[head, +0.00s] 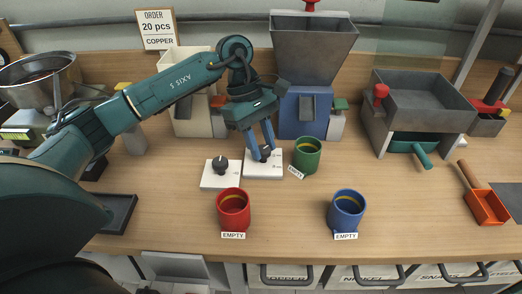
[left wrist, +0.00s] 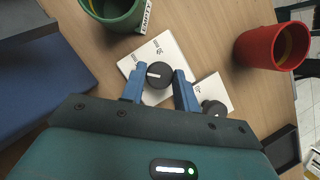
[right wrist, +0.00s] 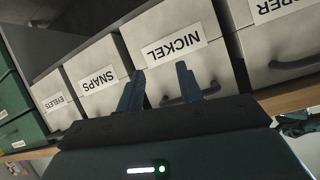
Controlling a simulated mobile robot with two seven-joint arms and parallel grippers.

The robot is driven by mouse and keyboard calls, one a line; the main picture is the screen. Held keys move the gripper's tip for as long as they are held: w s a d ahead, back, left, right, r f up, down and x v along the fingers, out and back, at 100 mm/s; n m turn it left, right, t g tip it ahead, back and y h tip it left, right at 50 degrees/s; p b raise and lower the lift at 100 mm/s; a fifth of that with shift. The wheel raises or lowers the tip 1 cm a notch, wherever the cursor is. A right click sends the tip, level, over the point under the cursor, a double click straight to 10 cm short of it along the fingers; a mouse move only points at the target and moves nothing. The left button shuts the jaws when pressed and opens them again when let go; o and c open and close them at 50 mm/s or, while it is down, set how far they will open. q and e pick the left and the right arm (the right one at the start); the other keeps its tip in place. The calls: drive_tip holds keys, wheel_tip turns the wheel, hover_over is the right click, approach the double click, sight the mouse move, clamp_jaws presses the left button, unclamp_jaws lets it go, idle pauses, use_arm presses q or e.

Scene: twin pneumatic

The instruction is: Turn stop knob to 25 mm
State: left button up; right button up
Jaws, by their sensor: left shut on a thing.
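Two white plates with black knobs sit side by side on the bench. My left gripper (head: 261,151) reaches down over the right plate (head: 263,171) and is shut on its black knob (left wrist: 158,74), one finger on each side. In the left wrist view this knob's white pointer line is visible; the plate's printed marks are too small to read. The other black knob (head: 220,165) stands free on the left plate (head: 220,182). I cannot tell from the print which is the stop knob. My right gripper (right wrist: 158,88) is open and empty, facing drawer fronts.
A green cup (head: 306,156) stands close right of the held knob. A red cup (head: 233,210) and a blue cup (head: 346,210) stand nearer the front. Hoppers (head: 312,48) stand behind. The right wrist view shows a drawer labelled NICKEL (right wrist: 174,48).

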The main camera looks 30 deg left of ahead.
use_arm(q)
drive_tip(key=shift+w+m+g+y+b, duration=0.1)
drive_tip(key=shift+m+g+y+b, duration=0.35)
drive_tip(key=shift+m+b, duration=0.85)
drive_tip(key=shift+m+p, duration=0.3)
drive_tip(key=o, duration=1)
drive_tip(key=shift+c, duration=0.2)
drive_tip(key=shift+r, duration=0.1)
drive_tip(key=v, duration=0.7)
drive_tip(key=shift+r, duration=0.2)
drive_tip(key=shift+a, duration=0.1)
